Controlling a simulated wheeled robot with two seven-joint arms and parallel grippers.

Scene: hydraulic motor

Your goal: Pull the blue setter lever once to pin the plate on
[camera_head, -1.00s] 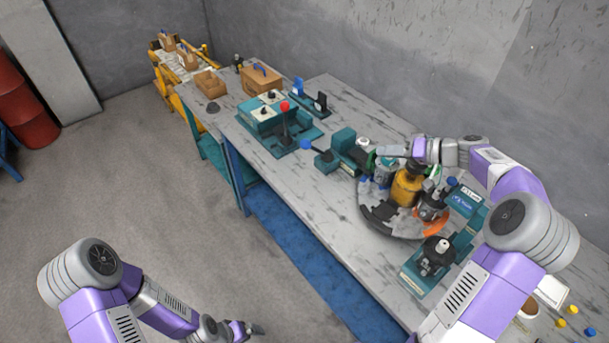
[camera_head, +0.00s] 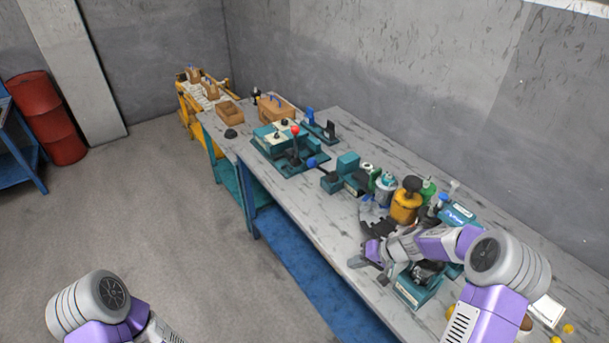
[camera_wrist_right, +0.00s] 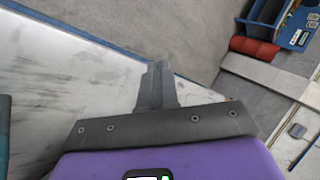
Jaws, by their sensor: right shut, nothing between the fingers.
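The blue setter lever (camera_head: 311,162) is a dark rod with a blue ball knob. It leans out left from a teal setter block (camera_head: 332,182) near the table's front edge. To its right, a dark round fixture (camera_head: 377,229) carries several parts, including a yellow cylinder (camera_head: 405,207); I cannot make out the plate. My right gripper (camera_head: 356,264) is shut and empty, over the front edge, right of and nearer than the lever, apart from it. Its closed fingers (camera_wrist_right: 156,85) show in the right wrist view, without the lever. My left gripper is out of view.
A teal station with a red-knobbed lever (camera_head: 295,131) stands left of the blue lever. Wooden boxes (camera_head: 275,107) are farther back. A teal stand (camera_head: 418,291) sits beneath my right forearm. The table's front strip (camera_head: 310,207) is clear.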

